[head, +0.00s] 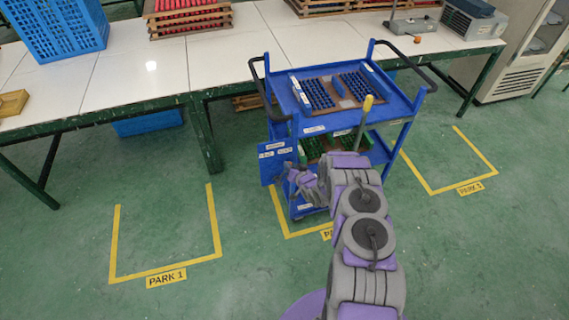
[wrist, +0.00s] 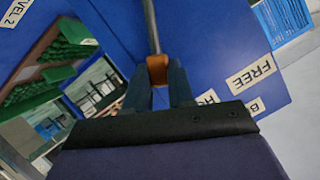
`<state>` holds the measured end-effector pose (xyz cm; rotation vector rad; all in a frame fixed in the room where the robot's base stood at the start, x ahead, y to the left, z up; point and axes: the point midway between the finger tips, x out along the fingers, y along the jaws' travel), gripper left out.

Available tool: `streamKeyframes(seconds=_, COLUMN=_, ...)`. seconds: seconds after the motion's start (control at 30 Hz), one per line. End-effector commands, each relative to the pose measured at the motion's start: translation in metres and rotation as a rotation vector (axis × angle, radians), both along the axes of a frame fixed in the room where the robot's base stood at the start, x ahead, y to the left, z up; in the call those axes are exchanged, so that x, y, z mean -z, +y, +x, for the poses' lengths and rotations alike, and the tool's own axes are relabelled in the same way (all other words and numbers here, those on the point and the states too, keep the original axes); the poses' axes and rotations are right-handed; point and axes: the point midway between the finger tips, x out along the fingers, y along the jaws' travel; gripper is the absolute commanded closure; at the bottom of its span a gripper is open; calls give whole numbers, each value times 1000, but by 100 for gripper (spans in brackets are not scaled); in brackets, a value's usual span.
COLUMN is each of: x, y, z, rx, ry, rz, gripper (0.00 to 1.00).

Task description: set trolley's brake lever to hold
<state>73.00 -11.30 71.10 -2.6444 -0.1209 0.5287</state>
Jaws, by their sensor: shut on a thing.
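The blue trolley (head: 400,105) stands in front of the long table. A blue label panel (head: 278,172) hangs at its left front side. In the wrist view, my gripper (wrist: 158,88) is shut on the orange-brown knob (wrist: 158,68) of the brake lever, whose grey rod (wrist: 151,25) runs up out of the picture. A "FREE" label (wrist: 250,75) is to the right of the knob; a label starting "HO" (wrist: 207,97) is nearer, partly hidden by my gripper. In the head view, my gripper (head: 292,172) is at the panel; the held knob is too small to make out.
A yellow-knobbed rod (head: 368,103) rises at the trolley's front, beside my arm. The top shelf carries a tray of blue pieces (head: 338,90); green items (head: 313,148) are below. Yellow floor bays, including "PARK 1" (head: 166,277), lie clear on both sides.

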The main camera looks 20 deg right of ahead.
Motion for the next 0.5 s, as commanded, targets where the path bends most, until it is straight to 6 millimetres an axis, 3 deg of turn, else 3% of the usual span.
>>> streamKeyframes(seconds=0.5, x=7, y=-11, z=-2, rx=2, ry=1, rz=90, gripper=100)
